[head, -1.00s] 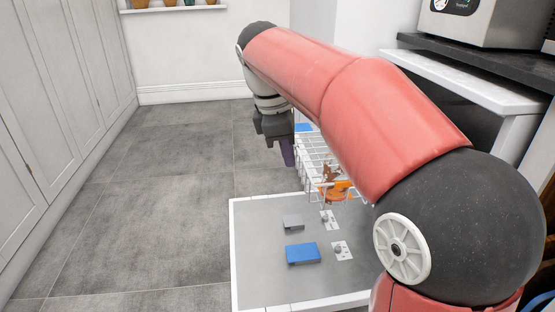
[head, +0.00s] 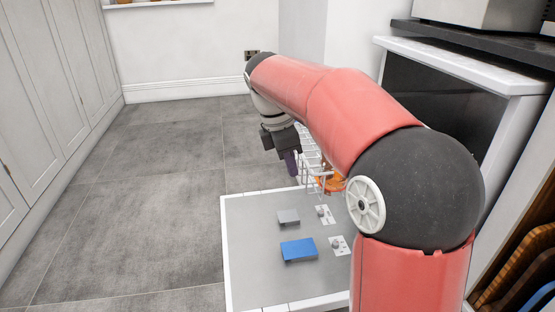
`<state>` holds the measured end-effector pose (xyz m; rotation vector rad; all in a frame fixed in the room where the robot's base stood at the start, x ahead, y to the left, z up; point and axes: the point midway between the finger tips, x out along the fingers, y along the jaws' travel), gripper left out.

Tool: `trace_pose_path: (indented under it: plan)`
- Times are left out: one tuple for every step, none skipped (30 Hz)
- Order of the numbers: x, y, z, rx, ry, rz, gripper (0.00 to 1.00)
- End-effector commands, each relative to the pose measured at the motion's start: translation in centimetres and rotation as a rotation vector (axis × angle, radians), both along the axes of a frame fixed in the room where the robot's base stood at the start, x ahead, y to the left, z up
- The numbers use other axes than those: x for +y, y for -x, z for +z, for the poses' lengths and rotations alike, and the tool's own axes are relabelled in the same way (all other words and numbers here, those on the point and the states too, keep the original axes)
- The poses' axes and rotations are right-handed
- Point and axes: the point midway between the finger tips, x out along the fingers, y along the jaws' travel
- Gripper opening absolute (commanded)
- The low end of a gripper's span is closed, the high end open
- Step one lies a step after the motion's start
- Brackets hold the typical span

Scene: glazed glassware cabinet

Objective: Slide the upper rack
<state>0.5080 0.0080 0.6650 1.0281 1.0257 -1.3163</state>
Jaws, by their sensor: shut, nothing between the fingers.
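The upper rack (head: 311,150) is a white wire basket, drawn out above the open door, with an orange item (head: 331,183) in its near end. My forearm hides much of it on the right. My gripper (head: 291,165) points down with its purple fingers together and empty. The fingers are close beside the left side of the rack; I cannot tell whether they touch it.
The open door (head: 258,240) lies flat below, with a blue block (head: 298,250) and a small grey block (head: 288,216) on its grey panel. A white-topped housing (head: 460,62) stands right. Grey floor (head: 150,200) is clear to the left.

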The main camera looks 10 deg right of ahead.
Motion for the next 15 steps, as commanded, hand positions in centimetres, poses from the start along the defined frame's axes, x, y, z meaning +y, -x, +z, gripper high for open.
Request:
trace_pose_path:
  plan:
    - [-0.6, 0.0, -0.1, 0.0, -0.001, -0.002, 0.0]
    - [-0.8, 0.0, -0.1, 0.0, -0.001, -0.001, 0.0]
    - [-1.1, 0.0, 0.0, 0.0, -0.001, 0.0, 0.0]
    - [-1.2, 0.0, 0.0, 0.0, -0.001, 0.0, 0.0]
    - [-1.4, 0.0, 0.0, -0.001, -0.001, 0.0, 0.0]
    - [-1.5, 0.0, 0.0, -0.001, -0.001, 0.0, 0.0]
    - [-1.5, 0.0, 0.0, -0.001, -0.001, 0.001, 0.0]
    - [-1.6, 0.0, 0.0, -0.001, -0.001, 0.001, 0.0]
    - [-1.6, 0.0, 0.0, -0.001, -0.001, 0.001, 0.0]
    - [-1.6, 0.0, 0.1, 0.0, -0.001, 0.002, 0.0]
    - [-1.6, 0.0, 0.1, 0.0, -0.001, 0.002, 0.0]
    - [-1.6, 0.0, 0.1, 0.0, -0.001, 0.002, 0.0]
    - [-1.6, 0.0, 0.1, 0.0, -0.001, 0.002, 0.0]
    - [-1.6, 0.0, 0.1, 0.0, -0.001, 0.001, 0.0]
    - [-1.6, 0.0, 0.1, 0.0, -0.001, 0.002, 0.0]
